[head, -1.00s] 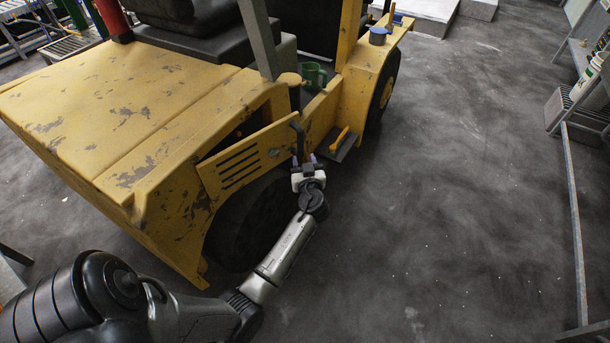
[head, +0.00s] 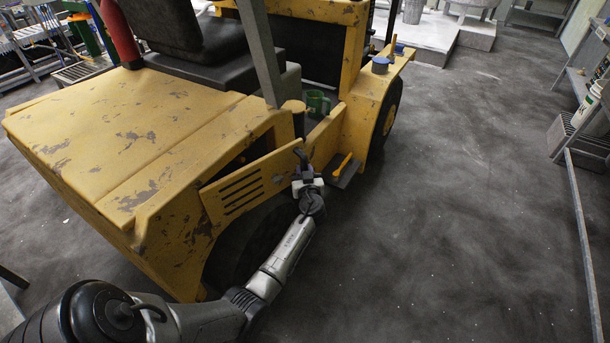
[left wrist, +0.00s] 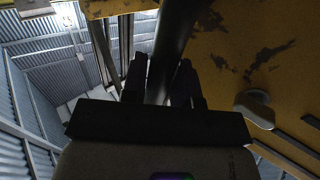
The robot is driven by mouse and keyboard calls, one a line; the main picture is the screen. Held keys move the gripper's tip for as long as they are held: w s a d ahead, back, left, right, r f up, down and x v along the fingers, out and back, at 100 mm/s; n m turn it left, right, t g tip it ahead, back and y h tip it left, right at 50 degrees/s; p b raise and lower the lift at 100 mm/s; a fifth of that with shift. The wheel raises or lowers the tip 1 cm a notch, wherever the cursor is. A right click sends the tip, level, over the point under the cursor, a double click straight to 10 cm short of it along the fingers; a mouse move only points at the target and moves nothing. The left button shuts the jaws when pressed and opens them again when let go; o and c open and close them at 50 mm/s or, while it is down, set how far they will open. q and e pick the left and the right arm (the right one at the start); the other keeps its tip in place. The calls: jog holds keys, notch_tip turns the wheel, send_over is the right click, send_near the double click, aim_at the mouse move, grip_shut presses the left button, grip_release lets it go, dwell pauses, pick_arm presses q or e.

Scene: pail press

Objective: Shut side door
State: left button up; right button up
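The side door (head: 245,190) is a yellow slotted panel on the flank of a yellow vehicle. A dark gap shows between its upper edge and the body, so it stands somewhat ajar. A black upright bar handle (head: 300,157) sits at its right end. My left gripper (head: 305,172) is at this handle. In the left wrist view the dark handle bar (left wrist: 172,40) runs between the two black fingers (left wrist: 162,85), which lie close against both sides of it. A pale knob (left wrist: 255,108) on the yellow panel shows to the right. My right gripper is out of view.
The vehicle's body (head: 120,130) fills the left. The dark floor (head: 450,220) is clear to the right, up to metal shelving (head: 585,130).

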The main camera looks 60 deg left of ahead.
aim_at(293, 166)
pick_arm(q)
jog(key=shift+d, duration=0.1)
jog(key=c, duration=0.4)
jog(key=shift+s+a+b, duration=0.15)
jog(key=shift+a+b, duration=0.7)
jog(key=shift+a, duration=0.9)
jog(key=shift+s+a+b, duration=0.1)
jog(key=shift+a+b, duration=0.75)
jog(key=shift+a, duration=0.85)
jog(key=shift+s+a, duration=0.15)
jog(key=shift+a, duration=0.6)
jog(key=shift+a+b, duration=0.1)
jog(key=shift+b, duration=0.25)
